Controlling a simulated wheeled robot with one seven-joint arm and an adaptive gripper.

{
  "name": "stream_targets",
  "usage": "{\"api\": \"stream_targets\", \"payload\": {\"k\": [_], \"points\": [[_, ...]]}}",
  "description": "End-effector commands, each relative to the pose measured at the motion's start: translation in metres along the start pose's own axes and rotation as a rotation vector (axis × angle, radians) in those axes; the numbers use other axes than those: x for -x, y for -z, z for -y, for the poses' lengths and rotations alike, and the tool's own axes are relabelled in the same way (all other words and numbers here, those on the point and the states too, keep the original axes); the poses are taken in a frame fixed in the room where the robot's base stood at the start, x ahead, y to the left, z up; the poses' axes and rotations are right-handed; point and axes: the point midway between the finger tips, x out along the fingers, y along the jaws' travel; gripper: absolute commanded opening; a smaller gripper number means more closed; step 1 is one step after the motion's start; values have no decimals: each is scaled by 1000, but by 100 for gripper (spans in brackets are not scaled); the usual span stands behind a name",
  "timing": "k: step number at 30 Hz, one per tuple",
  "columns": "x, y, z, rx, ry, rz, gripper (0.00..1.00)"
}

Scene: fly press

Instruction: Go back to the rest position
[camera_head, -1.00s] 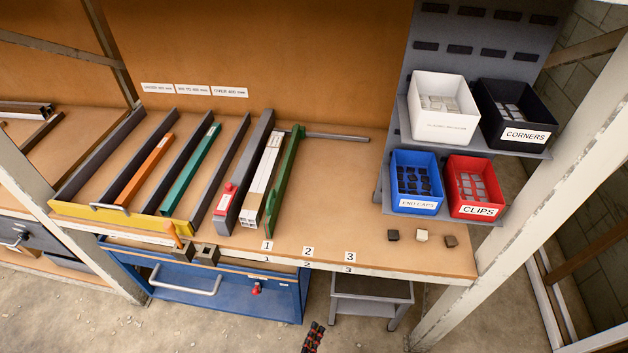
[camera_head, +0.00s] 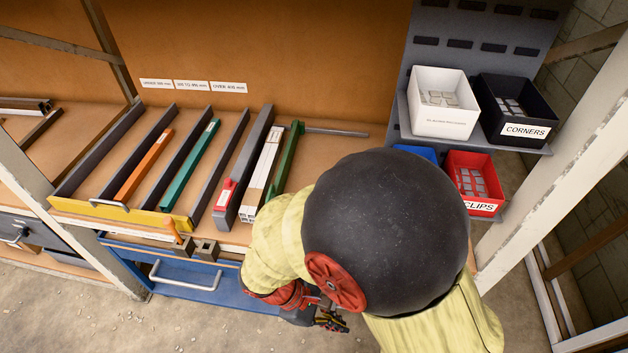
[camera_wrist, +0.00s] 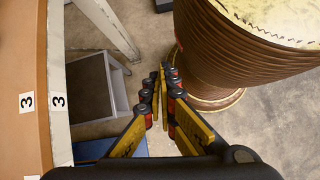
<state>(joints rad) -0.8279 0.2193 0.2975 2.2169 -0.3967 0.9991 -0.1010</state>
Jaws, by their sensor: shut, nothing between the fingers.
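My gripper (camera_head: 331,319) is low in front of the bench in the head view, below its front edge and close to my body. My arm is folded up in front of the head camera and hides the right part of the bench top. In the wrist view my gripper (camera_wrist: 164,75) has its fingers together at the tips with nothing between them. It points down over the concrete floor (camera_wrist: 135,75), to the right of the bench edge.
The head view shows a white bin (camera_head: 441,118), black CORNERS bin (camera_head: 525,130), red CLIPS bin (camera_head: 470,207), partly hidden blue bin (camera_head: 420,152), and an open blue drawer (camera_head: 215,287).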

Motion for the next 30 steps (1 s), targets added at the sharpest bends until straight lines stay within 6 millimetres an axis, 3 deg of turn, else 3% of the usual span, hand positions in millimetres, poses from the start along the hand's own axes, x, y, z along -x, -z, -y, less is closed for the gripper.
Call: {"api": "stream_targets", "payload": {"k": [14, 21, 30], "points": [[91, -84, -36, -697, 272, -497, 0], [124, -147, -58, -965, 297, -714, 0], [148, -239, -82, -1251, 187, -901, 0]]}}
